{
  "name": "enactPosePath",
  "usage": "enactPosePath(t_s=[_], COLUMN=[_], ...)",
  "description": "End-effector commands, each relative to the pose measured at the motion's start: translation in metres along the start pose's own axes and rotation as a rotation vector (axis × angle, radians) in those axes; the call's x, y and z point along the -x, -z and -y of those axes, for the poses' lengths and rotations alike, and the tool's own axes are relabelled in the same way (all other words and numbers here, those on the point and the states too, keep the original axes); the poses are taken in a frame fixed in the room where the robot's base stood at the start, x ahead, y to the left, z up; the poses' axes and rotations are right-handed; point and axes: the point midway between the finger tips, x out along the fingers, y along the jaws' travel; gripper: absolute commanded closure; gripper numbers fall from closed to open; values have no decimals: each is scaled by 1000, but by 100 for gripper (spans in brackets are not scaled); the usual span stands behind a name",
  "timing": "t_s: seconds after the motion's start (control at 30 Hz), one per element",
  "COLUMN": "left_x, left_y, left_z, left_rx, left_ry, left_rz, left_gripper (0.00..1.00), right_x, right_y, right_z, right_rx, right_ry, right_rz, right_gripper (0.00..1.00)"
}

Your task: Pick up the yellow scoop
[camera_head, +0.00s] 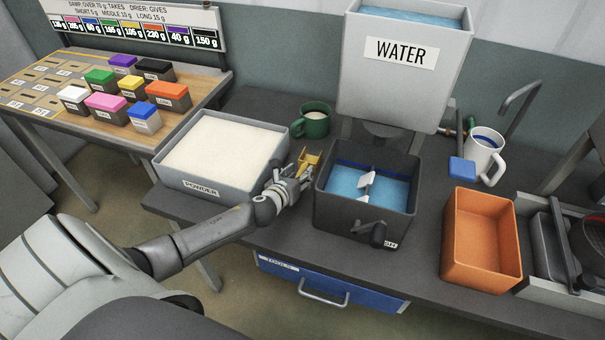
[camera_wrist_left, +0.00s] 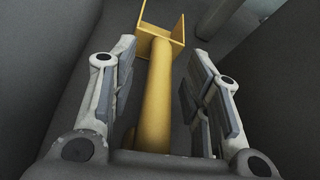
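The yellow scoop (camera_head: 309,159) lies on the dark counter between the powder bin and the black water basin. In the left wrist view the scoop's handle (camera_wrist_left: 155,100) runs between the two fingers, with its square head beyond the fingertips. My left gripper (camera_head: 294,182) reaches in over the near end of the scoop. In the left wrist view the gripper (camera_wrist_left: 165,85) is open, with a gap on either side of the handle. Part of the handle is hidden by the gripper in the head view. My right gripper is not in view.
The grey powder bin (camera_head: 205,191) stands close on the left, and the black basin (camera_head: 335,213) with water close on the right. A green mug (camera_head: 314,122) stands behind the scoop. An orange tray (camera_head: 482,275) and white mug (camera_head: 482,157) are farther right.

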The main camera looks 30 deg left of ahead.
Motion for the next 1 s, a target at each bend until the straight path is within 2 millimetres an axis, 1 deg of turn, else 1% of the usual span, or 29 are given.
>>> enactPosePath(t_s=[0.03, 0.3, 0.67, 0.77, 0.87, 0.9, 0.97, 1.0], left_x=[0, 0, 1, 3, 7, 9, 16, 24], left_y=[0, 0, -3, -9, -19, -25, -32, -35], left_z=[0, 0, 0, 1, 3, 4, 7, 9], left_rx=[0, 0, -1, -2, -4, -4, -5, -4], left_ry=[0, -1, -1, 1, 1, 2, 2, 2], left_rz=[0, 0, 2, 3, 4, 5, 3, 2], left_gripper=[66, 100, 100, 100, 100, 100, 100, 100], right_x=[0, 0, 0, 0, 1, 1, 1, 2], right_y=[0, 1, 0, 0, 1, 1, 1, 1], right_z=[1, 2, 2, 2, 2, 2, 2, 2], right_rx=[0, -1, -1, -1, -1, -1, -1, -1], right_ry=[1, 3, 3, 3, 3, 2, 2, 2], right_rz=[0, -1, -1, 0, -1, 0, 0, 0], right_gripper=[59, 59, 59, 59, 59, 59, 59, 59])
